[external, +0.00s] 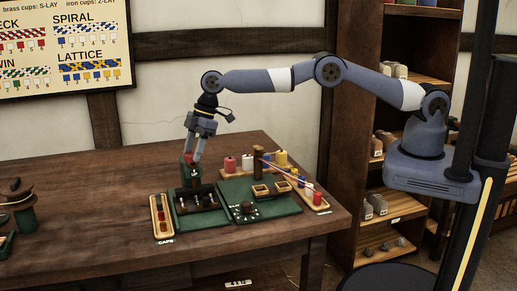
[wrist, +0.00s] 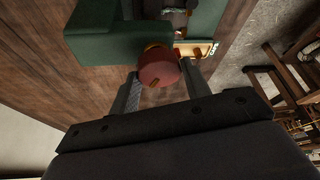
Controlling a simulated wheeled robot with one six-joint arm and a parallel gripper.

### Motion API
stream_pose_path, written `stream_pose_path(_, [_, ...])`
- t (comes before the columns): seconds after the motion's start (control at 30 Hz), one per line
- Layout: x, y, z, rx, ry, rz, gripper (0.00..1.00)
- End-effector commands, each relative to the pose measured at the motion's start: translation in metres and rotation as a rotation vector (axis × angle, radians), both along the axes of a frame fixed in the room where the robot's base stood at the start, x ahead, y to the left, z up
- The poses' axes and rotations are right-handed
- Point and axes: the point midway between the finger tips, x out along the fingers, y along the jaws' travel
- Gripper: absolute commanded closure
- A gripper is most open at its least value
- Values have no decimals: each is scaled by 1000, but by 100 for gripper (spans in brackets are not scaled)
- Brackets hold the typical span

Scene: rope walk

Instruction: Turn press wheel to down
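The press wheel, a dull red round knob (wrist: 158,72), shows in the wrist view beside a dark green block (wrist: 95,42). In the external view the green block (external: 187,178) stands at the back left of the green bench fixture (external: 178,214); the wheel there is mostly hidden by the fingers. My gripper (external: 193,158) points down at the top of this block. In the wrist view its two fingers (wrist: 158,82) are apart, one on each side of the wheel. They look very close to its rim; I cannot tell whether they touch it.
A narrow wooden tray (external: 162,217) of caps stands left of the fixture. A green board (external: 262,210) with small boxes, a wooden post (external: 258,163) and colored spools (external: 281,158) is to the right. The table's left middle (external: 100,205) is clear. Shelves (external: 395,120) stand behind the arm.

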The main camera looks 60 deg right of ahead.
Motion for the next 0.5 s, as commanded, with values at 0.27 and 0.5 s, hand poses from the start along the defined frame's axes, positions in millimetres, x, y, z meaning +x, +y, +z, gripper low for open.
stream_pose_path(0.27, [0, 0, 0, 0, 1, 0, 78])
stream_pose_path(0.5, [0, 0, 0, 1, -1, -27, 78])
